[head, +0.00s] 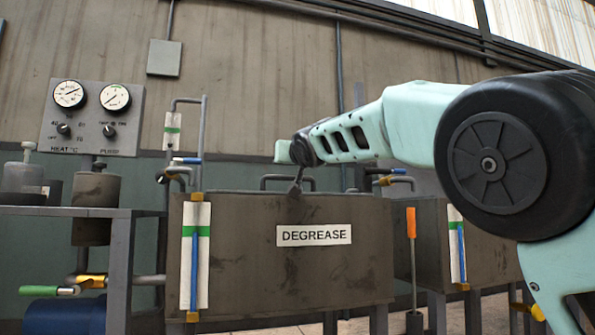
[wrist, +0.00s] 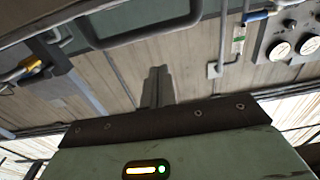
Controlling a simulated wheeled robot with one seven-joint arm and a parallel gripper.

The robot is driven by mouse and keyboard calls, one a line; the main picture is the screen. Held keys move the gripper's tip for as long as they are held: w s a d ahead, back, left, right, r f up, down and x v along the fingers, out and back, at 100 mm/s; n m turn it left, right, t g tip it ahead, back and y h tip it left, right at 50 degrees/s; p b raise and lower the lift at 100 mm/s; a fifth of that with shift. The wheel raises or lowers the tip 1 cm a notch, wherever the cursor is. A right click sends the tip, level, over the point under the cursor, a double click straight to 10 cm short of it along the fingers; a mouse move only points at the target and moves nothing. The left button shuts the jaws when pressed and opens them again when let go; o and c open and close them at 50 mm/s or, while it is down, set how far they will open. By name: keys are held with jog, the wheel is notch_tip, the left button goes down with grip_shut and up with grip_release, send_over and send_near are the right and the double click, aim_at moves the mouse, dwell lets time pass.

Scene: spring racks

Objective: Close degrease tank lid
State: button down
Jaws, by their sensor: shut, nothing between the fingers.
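The brown degrease tank (head: 240,262) stands in the middle of the head view, with a white DEGREASE label on its front. A dark bar handle (head: 270,178) shows just above its top edge. The lid's surface is seen too edge-on to tell its angle. My gripper (head: 296,189) is shut and empty, its dark fingers pointing down at the tank's top front edge, close to the handle. I cannot tell whether it touches. In the wrist view the shut fingers (wrist: 155,88) stick out in front of the wall, and a dark looped bar (wrist: 140,37) lies beyond them.
A gauge panel (head: 93,115) hangs on the wall at the left, above a grey bench (head: 60,212) holding round containers. A second brown tank (head: 428,240) stands at the right, partly behind my arm. An orange-handled tool (head: 411,224) stands upright between the tanks.

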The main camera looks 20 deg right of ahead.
jog(key=s+f+b, duration=0.3)
jog(key=s+b, duration=0.1)
jog(key=s, duration=0.2)
jog(key=shift+s+f+b, duration=0.25)
jog(key=shift+f+b, duration=0.05)
jog(key=shift+f, duration=0.05)
notch_tip(320, 180, down, 18)
jog(key=s+a+r+g+y+p, duration=0.1)
jog(key=s+a+g+y+p, duration=0.15)
jog(key=g+p, duration=0.5)
jog(key=s+a+f+n+g+p, duration=0.2)
jog(key=s+f+p, duration=0.15)
jog(key=s, duration=0.25)
jog(key=s+a+f+n+g+p, duration=0.1)
jog(key=s+a+f+g+p, duration=0.15)
jog(key=s+f, duration=0.3)
jog(key=s+d+f+n+g+h+p, duration=0.1)
jog(key=s+n+g+p, duration=0.15)
jog(key=s, duration=0.65)
jog(key=s+f+n+g+p, duration=0.1)
jog(key=s+g+p, duration=0.15)
jog(key=s, duration=0.75)
jog(key=s+d+f+n+g+h+p, duration=0.15)
jog(key=s+p, duration=0.25)
jog(key=s, duration=0.5)
notch_tip(320, 180, up, 36)
jog(key=p, duration=3.6)
jog(key=shift+w+a+r+y, duration=0.2)
jog(key=shift+a+r+y, duration=0.1)
jog(key=shift+a, duration=0.1)
